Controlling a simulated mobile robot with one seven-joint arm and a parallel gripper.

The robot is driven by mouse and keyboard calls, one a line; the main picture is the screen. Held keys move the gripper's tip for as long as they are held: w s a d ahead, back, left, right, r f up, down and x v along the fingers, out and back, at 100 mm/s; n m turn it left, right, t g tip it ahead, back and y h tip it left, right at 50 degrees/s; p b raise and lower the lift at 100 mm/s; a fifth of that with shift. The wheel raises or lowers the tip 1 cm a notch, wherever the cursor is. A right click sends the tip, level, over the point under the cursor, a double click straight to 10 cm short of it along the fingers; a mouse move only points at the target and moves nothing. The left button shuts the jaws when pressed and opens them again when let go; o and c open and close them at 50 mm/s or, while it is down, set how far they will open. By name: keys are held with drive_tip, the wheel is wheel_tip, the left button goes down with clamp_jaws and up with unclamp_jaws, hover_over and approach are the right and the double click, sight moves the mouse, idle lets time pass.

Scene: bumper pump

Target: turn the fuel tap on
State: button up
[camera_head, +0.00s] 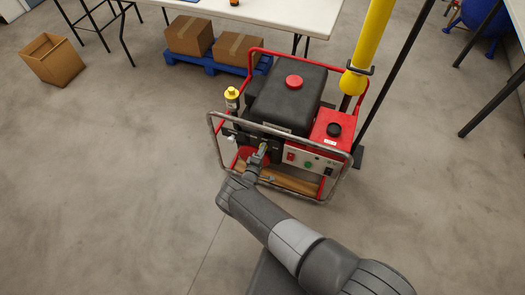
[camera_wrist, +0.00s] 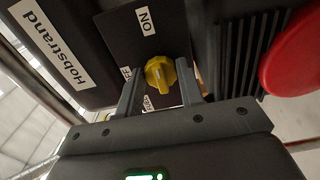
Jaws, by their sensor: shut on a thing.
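The fuel tap is a yellow knob (camera_wrist: 160,73) on a black plate of the pump. An "ON" label (camera_wrist: 145,21) is above it in the wrist view. A second, partly hidden label is at its left and another is just below it. Which label the knob points at is not clear. My gripper (camera_wrist: 160,82) has a finger on each side of the knob and is shut on it. In the head view my gripper (camera_head: 263,153) reaches the pump's front left, and the knob is mostly hidden there.
The pump's metal frame (camera_head: 212,134) surrounds the work area. A red round part (camera_wrist: 295,55) and black fins (camera_wrist: 243,50) are close on the right in the wrist view. A yellow hose (camera_head: 369,45) stands behind right.

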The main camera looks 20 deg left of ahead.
idle(0.3)
drive_tip(key=o, duration=0.9)
drive_tip(key=shift+o, duration=0.2)
drive_tip(key=s, duration=1.1)
